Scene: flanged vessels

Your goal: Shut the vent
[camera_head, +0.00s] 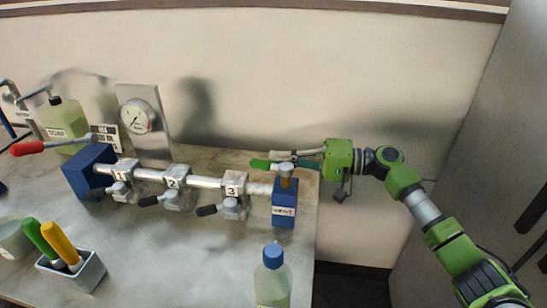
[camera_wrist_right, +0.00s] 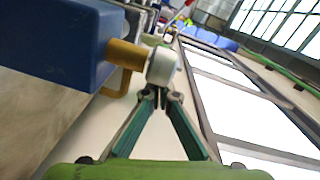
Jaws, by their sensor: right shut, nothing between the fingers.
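The vent is a blue block (camera_head: 284,214) labelled VENT at the right end of the pipe, with a brass stem and a pale round hub (camera_head: 287,169) on top. A green lever handle (camera_head: 260,164) points left from the hub. In the right wrist view the blue block (camera_wrist_right: 55,40), brass stem (camera_wrist_right: 126,55) and pale hub (camera_wrist_right: 161,66) are close ahead. My right gripper (camera_head: 275,156) is shut and empty, its fingers pointing left beside the hub. In the wrist view its fingertips (camera_wrist_right: 160,94) are just below the hub; whether they touch is unclear. My left gripper is out of view.
Three numbered valves with dark handles (camera_head: 207,210) line the pipe. A gauge panel (camera_head: 144,148), a soap bottle (camera_head: 67,122) and a red-handled lever (camera_head: 28,148) stand to the left. A blue-capped bottle (camera_head: 272,280) is in front. The wall is close behind.

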